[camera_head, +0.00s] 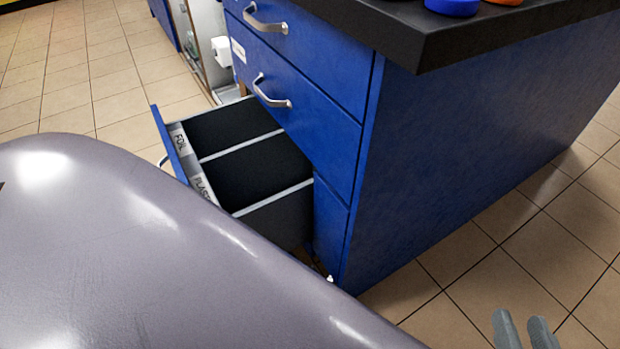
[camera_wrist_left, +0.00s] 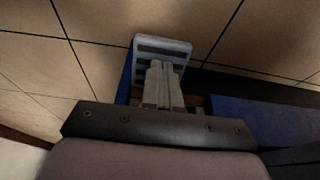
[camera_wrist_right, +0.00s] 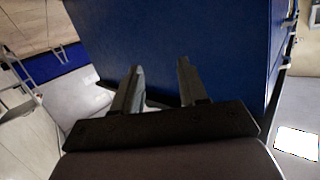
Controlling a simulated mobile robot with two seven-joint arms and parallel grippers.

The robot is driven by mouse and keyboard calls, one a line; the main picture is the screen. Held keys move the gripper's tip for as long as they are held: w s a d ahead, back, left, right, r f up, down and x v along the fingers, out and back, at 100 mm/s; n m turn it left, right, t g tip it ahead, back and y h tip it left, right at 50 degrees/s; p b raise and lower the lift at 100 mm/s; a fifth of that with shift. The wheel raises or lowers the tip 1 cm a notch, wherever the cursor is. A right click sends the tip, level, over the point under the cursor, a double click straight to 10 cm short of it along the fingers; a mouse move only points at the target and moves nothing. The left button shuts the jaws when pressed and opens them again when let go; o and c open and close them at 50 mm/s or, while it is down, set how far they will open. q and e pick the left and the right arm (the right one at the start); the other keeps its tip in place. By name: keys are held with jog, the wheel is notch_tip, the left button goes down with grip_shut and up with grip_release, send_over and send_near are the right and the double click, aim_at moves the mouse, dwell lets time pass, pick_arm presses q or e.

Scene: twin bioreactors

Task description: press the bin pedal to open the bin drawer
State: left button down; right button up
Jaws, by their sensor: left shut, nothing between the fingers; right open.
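The blue bin drawer (camera_head: 166,144) stands pulled out from the cabinet's lower left in the head view. It holds dark compartments, with a "FOIL" label and a partly covered "PLAS..." label on the front edge. A pale pedal (camera_wrist_left: 148,43) with dark stripes shows in the left wrist view. My left gripper (camera_wrist_left: 161,66) is shut and empty, its fingertips over the pedal; I cannot tell whether they touch. The left gripper and pedal are hidden in the head view. My right gripper (camera_head: 525,322) is open and empty; it also shows in the right wrist view (camera_wrist_right: 160,68).
The blue cabinet (camera_head: 450,150) has a dark countertop (camera_head: 480,35) with a blue round item (camera_head: 452,6) and an orange one (camera_head: 503,2) on it. Closed drawers with silver handles (camera_head: 270,92) sit above the bin drawer. Tiled floor (camera_head: 550,250) is clear at the right.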

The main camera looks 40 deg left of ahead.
pick_arm(q)
jog(key=shift+s+a+f, duration=0.4)
jog(key=shift+s, duration=0.25)
jog(key=shift+r+p, duration=0.15)
jog(key=shift+p, duration=0.15)
notch_tip(320, 180, up, 5)
jog(key=p, duration=0.5)
jog(key=shift+d+r, duration=0.1)
jog(key=shift+d, duration=0.05)
jog(key=s+a+p+v, duration=0.1)
jog(key=p+v, duration=0.5)
jog(key=v, duration=0.3)
jog(key=shift+s+f+p, duration=0.3)
jog(key=shift+s+f, duration=0.05)
pick_arm(e)
jog(key=d+r+g+h, duration=0.1)
jog(key=s+d+g+h, duration=0.1)
jog(key=shift+s+d+r+h, duration=0.1)
jog(key=shift+d+r+h, duration=0.1)
jog(key=shift+r+h, duration=0.15)
jog(key=shift+s, duration=0.1)
